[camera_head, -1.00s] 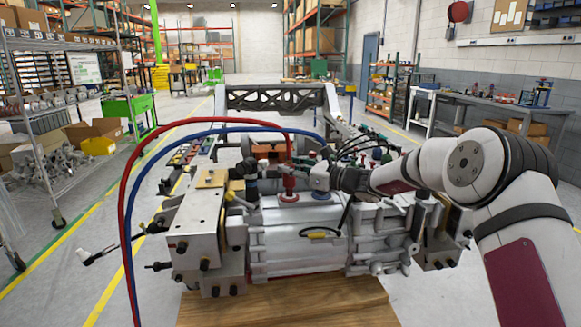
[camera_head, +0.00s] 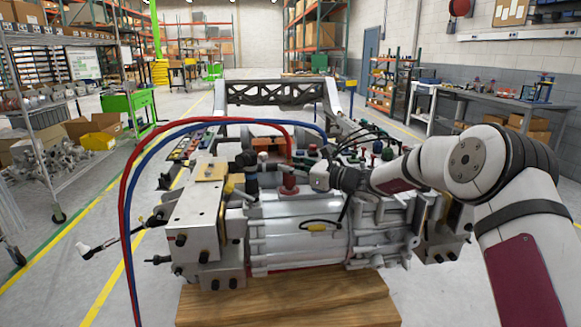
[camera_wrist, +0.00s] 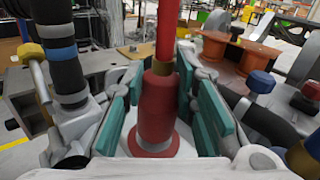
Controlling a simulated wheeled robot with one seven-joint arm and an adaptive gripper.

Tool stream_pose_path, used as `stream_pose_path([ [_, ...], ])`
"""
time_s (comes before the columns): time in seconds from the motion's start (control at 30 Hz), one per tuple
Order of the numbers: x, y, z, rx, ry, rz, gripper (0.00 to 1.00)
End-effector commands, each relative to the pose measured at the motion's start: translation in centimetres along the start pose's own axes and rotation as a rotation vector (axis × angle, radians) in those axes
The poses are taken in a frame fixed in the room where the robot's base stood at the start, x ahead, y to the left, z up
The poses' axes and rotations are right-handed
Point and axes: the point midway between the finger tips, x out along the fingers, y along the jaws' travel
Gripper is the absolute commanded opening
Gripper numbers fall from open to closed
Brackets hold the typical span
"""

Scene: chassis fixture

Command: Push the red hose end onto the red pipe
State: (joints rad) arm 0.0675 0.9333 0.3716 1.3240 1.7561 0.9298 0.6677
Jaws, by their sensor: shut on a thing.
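The red hose (camera_head: 124,205) arcs over from the left and comes down at the red pipe (camera_head: 289,184) on top of the silver housing. In the wrist view the red hose (camera_wrist: 167,30) drops from above to a brass-coloured collar, its end. The collar meets the top of the thick red pipe (camera_wrist: 155,115), which stands upright on a round red flange. They look in line; I cannot tell how deeply they are joined. My gripper (camera_head: 305,174) is beside the joint, its teal pads (camera_wrist: 165,105) on both sides, shut on the hose end. The exact contact is hard to see.
A blue hose (camera_head: 131,240) runs alongside the red one. In the wrist view a black fitting with a blue band (camera_wrist: 60,52) stands close at left. An orange spool-like part (camera_wrist: 235,55) and a blue-capped fitting (camera_wrist: 262,82) stand at right.

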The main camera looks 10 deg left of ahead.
Motion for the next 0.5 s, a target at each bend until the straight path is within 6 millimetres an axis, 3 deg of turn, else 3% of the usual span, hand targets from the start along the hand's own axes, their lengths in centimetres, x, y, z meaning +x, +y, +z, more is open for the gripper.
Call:
stream_pose_path([
  [0.5,0.0,0.1,-1.1,0.001,0.003,0.0,0.0],
])
